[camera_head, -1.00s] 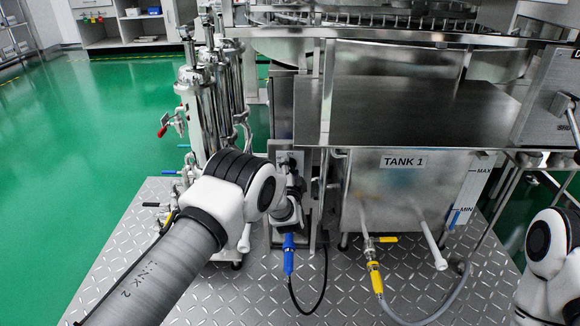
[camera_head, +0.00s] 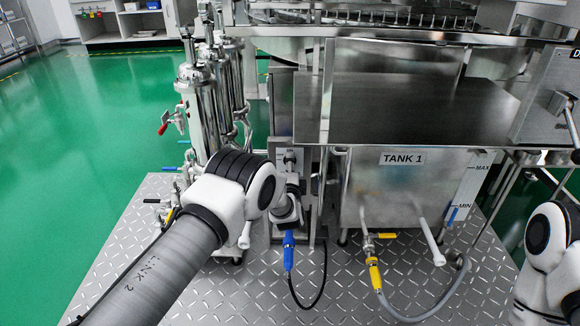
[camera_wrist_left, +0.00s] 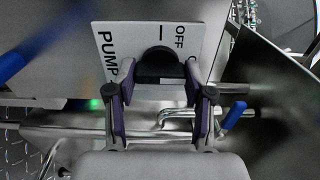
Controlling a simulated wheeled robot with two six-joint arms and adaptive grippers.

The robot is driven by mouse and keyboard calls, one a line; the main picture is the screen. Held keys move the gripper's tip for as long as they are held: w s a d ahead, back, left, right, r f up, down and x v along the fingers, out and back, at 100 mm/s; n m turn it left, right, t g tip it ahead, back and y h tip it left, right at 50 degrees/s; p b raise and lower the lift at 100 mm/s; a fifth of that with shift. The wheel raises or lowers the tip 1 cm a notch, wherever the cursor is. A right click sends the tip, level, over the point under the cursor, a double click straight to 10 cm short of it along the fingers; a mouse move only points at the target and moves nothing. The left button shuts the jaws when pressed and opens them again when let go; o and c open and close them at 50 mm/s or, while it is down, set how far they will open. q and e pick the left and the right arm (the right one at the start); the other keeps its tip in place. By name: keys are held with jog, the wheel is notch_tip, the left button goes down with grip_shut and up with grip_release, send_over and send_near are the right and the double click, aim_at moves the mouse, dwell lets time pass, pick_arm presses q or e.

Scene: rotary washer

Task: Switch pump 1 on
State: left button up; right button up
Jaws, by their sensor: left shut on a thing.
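In the left wrist view a white label plate (camera_wrist_left: 124,50) reads "PUMP" and "OFF"; any number after "PUMP" is hidden. A black rotary knob (camera_wrist_left: 160,62) stands on this plate. My left gripper (camera_wrist_left: 160,80) has one finger on each side of the knob and is shut on it. In the head view my left arm reaches to a small panel (camera_head: 290,157) left of the tank, and my left gripper (camera_head: 290,180) is partly hidden by its own wrist. My right arm shows at the right edge, but its gripper is out of view.
The steel tank marked "TANK 1" (camera_head: 402,185) stands right of the panel. A blue connector (camera_head: 289,250) with a black cable hangs below. A yellow-handled valve (camera_head: 374,275) joins a grey hose. Steel filter cylinders (camera_head: 197,105) stand left. A green light (camera_wrist_left: 95,104) shows in the wrist view.

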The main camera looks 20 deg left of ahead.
pick_arm(q)
jog(key=o, duration=1.2)
jog(key=shift+c, duration=0.2)
jog(key=v, duration=1.2)
